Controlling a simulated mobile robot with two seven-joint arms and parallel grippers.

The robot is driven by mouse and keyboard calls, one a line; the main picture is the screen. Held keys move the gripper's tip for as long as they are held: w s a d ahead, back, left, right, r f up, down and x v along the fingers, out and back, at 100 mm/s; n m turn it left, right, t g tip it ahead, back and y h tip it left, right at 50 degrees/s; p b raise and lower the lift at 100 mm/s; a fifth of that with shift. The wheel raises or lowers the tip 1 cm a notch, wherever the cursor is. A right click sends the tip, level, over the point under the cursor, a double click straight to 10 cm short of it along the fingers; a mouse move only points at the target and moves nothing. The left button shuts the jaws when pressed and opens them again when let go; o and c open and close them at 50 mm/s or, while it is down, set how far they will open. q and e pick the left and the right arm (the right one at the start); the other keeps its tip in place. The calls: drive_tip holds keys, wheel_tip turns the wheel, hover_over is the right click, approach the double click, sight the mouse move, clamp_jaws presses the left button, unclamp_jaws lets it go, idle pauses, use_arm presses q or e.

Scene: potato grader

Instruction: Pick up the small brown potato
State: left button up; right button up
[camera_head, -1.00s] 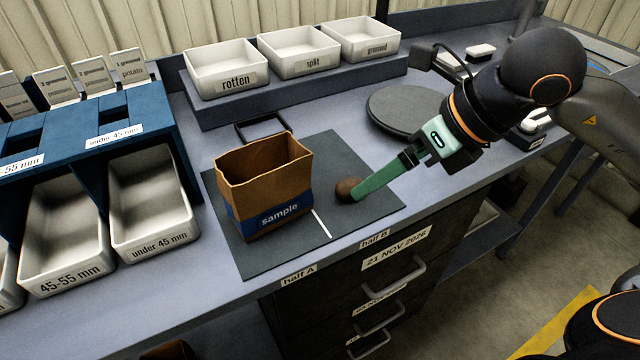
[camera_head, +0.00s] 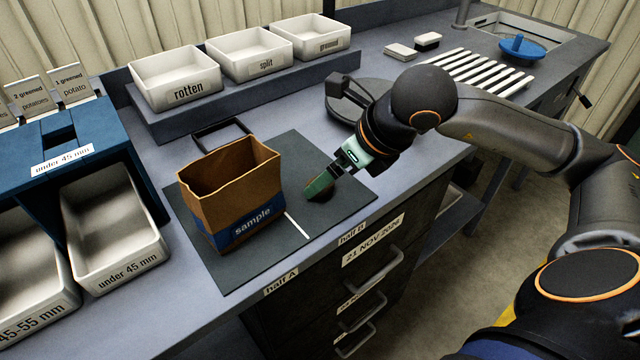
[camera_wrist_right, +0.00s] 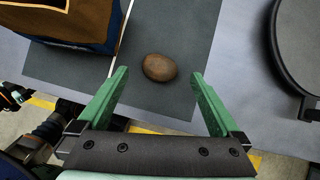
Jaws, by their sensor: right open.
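The small brown potato (camera_head: 327,195) lies on the dark mat (camera_head: 345,181), right of the white line on the half B side. In the head view it is mostly hidden by my right gripper. In the right wrist view the potato (camera_wrist_right: 158,67) shows whole, an oval with its long side roughly across the gap. I cannot tell whether the fingertips are at the potato's height. My left gripper is not clearly in view.
A brown paper bag marked sample (camera_head: 232,195) stands open on the mat, left of the potato. A round dark plate (camera_head: 362,98) is behind my right arm. White trays, including rotten (camera_head: 178,78), stand on a back shelf. The under 45 mm tray (camera_head: 113,238) is at left.

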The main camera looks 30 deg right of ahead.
drive_tip(key=x, duration=0.3)
drive_tip(key=shift+w+a+f, duration=0.1)
drive_tip(key=shift+w+f, duration=0.05)
drive_tip(key=shift+f, duration=0.2)
drive_tip(key=c, duration=1.5)
drive_tip(key=shift+o, duration=0.2)
drive_tip(key=shift+r, duration=0.1)
